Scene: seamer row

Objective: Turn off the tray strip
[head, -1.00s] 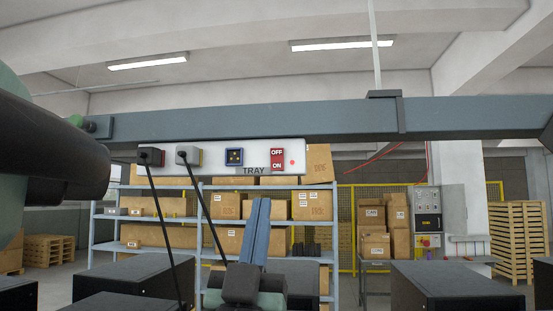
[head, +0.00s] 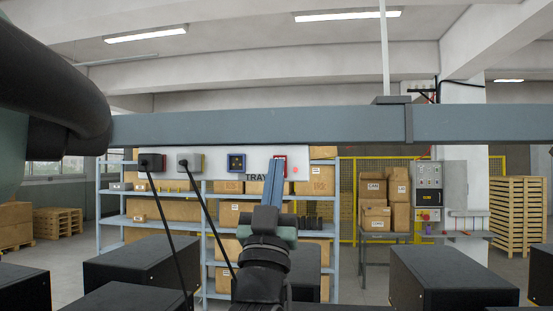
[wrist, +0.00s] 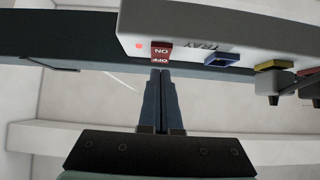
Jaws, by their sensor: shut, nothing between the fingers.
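The white tray strip (head: 213,163) hangs along the underside of a grey-blue beam and bears the label TRAY. Its red switch (head: 281,162) is at the right end, partly hidden behind my fingers. In the wrist view the strip (wrist: 200,25) is upside down, and the red switch (wrist: 161,52) shows ON and OFF. A small red light (wrist: 139,46) beside it looks lit. My gripper (head: 278,162) is shut and empty, pointing up. In the wrist view its fingertips (wrist: 160,72) are close by the OFF end; I cannot tell whether they touch.
The beam (head: 240,125) runs just above. Black boxes (head: 450,280) stand low around my arm. Shelves with cartons (head: 160,208) are behind.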

